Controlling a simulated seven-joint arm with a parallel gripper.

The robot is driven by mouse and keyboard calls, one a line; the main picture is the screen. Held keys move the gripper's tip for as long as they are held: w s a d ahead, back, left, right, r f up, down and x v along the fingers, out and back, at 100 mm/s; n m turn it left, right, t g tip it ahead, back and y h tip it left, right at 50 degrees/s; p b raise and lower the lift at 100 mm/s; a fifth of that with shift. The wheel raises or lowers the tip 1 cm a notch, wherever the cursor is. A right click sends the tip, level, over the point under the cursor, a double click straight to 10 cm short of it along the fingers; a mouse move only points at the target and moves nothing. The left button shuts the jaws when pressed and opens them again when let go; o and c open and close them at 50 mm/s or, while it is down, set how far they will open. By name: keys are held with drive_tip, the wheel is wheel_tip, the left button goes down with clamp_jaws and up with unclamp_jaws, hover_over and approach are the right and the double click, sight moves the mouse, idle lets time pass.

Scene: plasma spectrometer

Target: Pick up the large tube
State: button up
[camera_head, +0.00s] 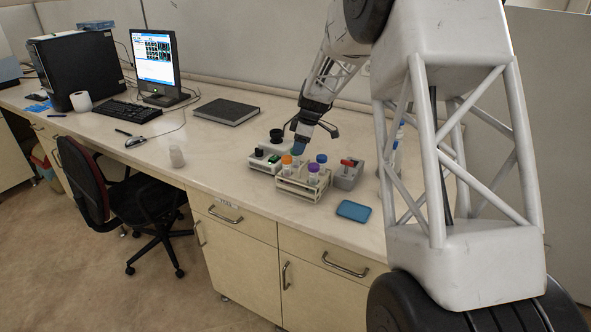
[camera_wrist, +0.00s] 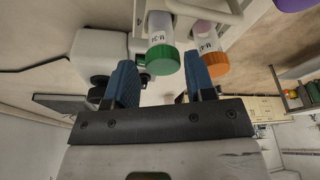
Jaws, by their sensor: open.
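Several capped tubes stand in a white rack (camera_head: 301,190) on the bench, with orange (camera_head: 287,160), blue (camera_head: 321,158) and purple (camera_head: 313,168) caps in the head view. I cannot tell for sure which one is the large tube. In the wrist view a green-capped tube (camera_wrist: 163,57) lies between the open blue fingers of my gripper (camera_wrist: 160,72), with space on both sides. An orange-capped tube (camera_wrist: 212,60) is just right of it, close to the right finger. In the head view my gripper (camera_head: 299,149) is above the rack's back, partly hiding the tubes there.
A white box with black knobs (camera_head: 264,160) stands left of the rack. A grey block with a red part (camera_head: 347,173) stands right of it. A blue pad (camera_head: 354,211) lies in front.

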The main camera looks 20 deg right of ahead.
sight(295, 157)
drive_tip(key=shift+x, duration=2.6)
drive_tip(key=shift+s, duration=0.1)
drive_tip(key=shift+c, duration=0.2)
drive_tip(key=c, duration=0.7)
